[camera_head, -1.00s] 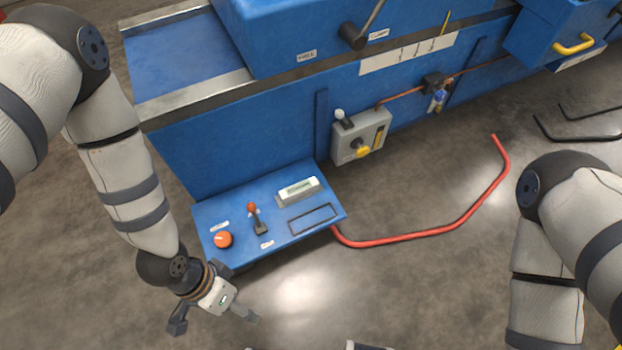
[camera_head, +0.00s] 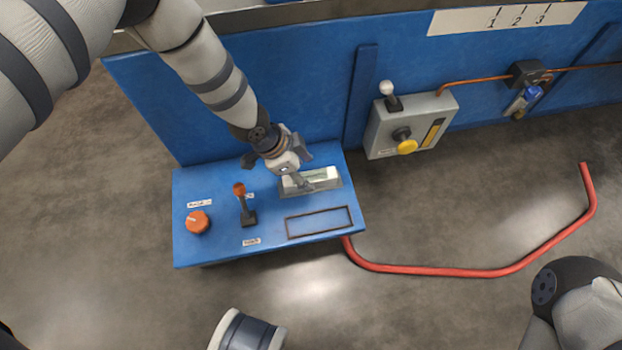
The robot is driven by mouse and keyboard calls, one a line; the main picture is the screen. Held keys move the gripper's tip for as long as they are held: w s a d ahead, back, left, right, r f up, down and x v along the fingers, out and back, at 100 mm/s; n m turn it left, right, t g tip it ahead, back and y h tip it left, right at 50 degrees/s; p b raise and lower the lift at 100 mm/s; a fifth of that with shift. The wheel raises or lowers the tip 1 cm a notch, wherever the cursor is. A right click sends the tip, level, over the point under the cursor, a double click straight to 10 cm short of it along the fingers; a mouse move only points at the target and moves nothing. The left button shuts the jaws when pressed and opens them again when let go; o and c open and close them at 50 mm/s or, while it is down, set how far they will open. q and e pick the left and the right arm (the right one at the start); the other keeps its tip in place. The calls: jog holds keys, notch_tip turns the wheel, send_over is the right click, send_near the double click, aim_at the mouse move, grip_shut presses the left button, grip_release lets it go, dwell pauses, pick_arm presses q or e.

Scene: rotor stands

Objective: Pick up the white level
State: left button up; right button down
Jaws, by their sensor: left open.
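The white level (camera_head: 325,174), a small pale bar with a greenish window, lies on the blue control panel (camera_head: 220,249) near its back right. My left gripper (camera_head: 290,172) is over the level's left part, with its fingers spread, and hides part of it. I cannot tell whether a finger touches the level. My right gripper is not in view; only parts of my right arm show at the lower right.
The panel also bears an orange knob (camera_head: 198,222), an orange-tipped lever (camera_head: 241,200) and an empty dark rectangular outline (camera_head: 319,222). A grey switch box (camera_head: 410,122) is on the blue machine wall behind. A red bent rail (camera_head: 440,270) runs above the floor to the right.

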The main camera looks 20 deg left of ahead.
aim_at(308, 177)
pick_arm(q)
jog(key=x, duration=0.3)
jog(key=shift+s+f+b, duration=0.1)
jog(key=shift+b, duration=0.3)
jog(key=shift+c, duration=0.3)
grip_shut()
jog(key=shift+r, duration=0.25)
